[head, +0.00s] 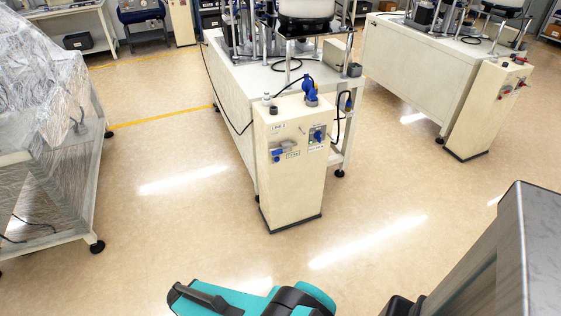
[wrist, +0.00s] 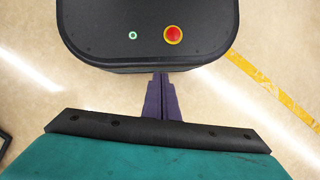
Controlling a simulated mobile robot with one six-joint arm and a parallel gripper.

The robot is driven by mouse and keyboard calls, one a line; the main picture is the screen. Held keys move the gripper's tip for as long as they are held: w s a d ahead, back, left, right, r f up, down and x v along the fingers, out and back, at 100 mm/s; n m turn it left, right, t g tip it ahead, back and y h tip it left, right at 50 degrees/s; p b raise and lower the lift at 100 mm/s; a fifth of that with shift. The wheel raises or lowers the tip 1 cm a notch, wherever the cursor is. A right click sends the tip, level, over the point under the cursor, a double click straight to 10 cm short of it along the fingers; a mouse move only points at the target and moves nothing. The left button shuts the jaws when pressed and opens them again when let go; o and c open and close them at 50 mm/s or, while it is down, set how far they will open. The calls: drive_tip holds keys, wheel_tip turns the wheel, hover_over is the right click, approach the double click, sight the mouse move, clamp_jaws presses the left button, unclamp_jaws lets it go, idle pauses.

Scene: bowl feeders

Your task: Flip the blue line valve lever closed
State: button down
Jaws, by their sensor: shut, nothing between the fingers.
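The cream control cabinet (head: 292,185) stands upright in the middle of the head view, with a "LINE" label on its upper front. A blue lever or valve handle (head: 277,155) sits on the left of its front face and looks roughly horizontal. A blue switch (head: 317,135) sits to its right, and blue fittings (head: 309,90) stand on top. The parts are too small to tell the valve's exact state. My gripper (wrist: 162,82) shows in the wrist view with its dark purple fingers shut and empty. It is far from the cabinet, which the wrist view does not show.
A white machine table (head: 228,85) stands behind the cabinet. A similar cabinet with red parts (head: 487,105) stands at right. A plastic-wrapped frame (head: 45,120) is at left. Open floor (head: 190,200) lies in front, with a yellow line (head: 160,117) further back.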

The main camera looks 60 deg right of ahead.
drive_tip(key=w+d+r+m+t+y+b, duration=0.1)
drive_tip(key=w+d+m+t+y, duration=0.15)
drive_tip(key=w+d+m, duration=0.45)
drive_tip(key=w+d+r+m+t+y+b, duration=0.1)
drive_tip(key=w+d+m+t+b, duration=0.1)
drive_tip(key=w+m+t, duration=0.45)
drive_tip(key=w+d+r+m+t+h+b, duration=0.1)
drive_tip(key=w+d+r+m+t, duration=0.15)
drive_tip(key=w+d+m, duration=0.4)
drive_tip(key=w+d+r+m+t+h+b, duration=0.1)
drive_tip(key=w+d+r+m, duration=0.15)
drive_tip(key=d, duration=0.75)
drive_tip(key=s+d+r+m+t+h+b, duration=0.15)
drive_tip(key=d+r+m, duration=0.3)
drive_tip(key=d, duration=0.65)
drive_tip(key=s+d+r+m+t+h+b, duration=0.1)
drive_tip(key=s+d+r+m+t+h, duration=0.25)
drive_tip(key=d, duration=0.65)
drive_tip(key=s+d+r+m+h, duration=0.3)
drive_tip(key=s+d+r+m, duration=0.1)
drive_tip(key=d, duration=0.4)
drive_tip(key=s+d+r+m+g+h+b, duration=0.1)
drive_tip(key=s+d+r+m+h, duration=0.2)
drive_tip(key=d, duration=0.6)
drive_tip(key=s+r+m, duration=0.1)
drive_tip(key=s+m, duration=0.1)
drive_tip(key=m, duration=0.1)
drive_tip(key=shift+s+d+r+m, duration=0.15)
drive_tip(key=shift+s+r+m, duration=0.15)
drive_tip(key=shift+m, duration=0.05)
